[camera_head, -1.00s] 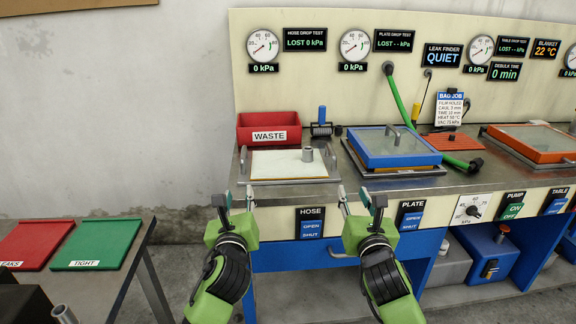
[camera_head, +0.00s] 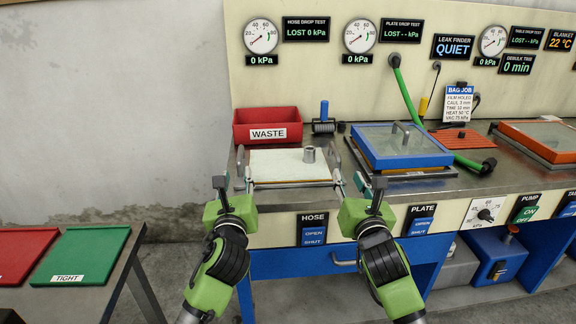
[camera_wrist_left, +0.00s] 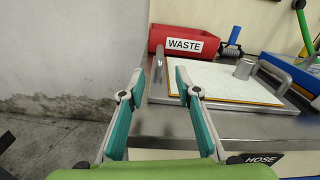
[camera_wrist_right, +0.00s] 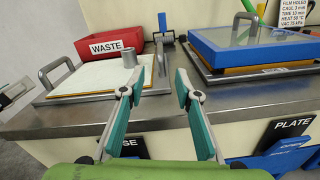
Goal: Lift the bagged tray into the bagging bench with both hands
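The bagged tray (camera_head: 290,166) lies flat on the steel bench top. It has a pale sheet, a small metal fitting (camera_head: 308,153) on it and an upright grey handle at each side. Its left handle (camera_wrist_left: 158,65) shows in the left wrist view, and its right handle (camera_wrist_right: 162,52) in the right wrist view. My left gripper (camera_head: 244,184) is open and empty, just in front of the tray's left end. My right gripper (camera_head: 355,184) is open and empty, just in front of its right end. Neither gripper visibly encloses a handle. I cannot make out which thing is the bagging bench.
A red WASTE bin (camera_head: 267,125) stands behind the tray. A blue-framed plate (camera_head: 400,146) is close on the right, with a green hose (camera_head: 402,95) behind it. HOSE (camera_head: 313,229) and PLATE (camera_head: 421,219) switches are on the bench front. A side table with a green TIGHT tray (camera_head: 82,254) is at left.

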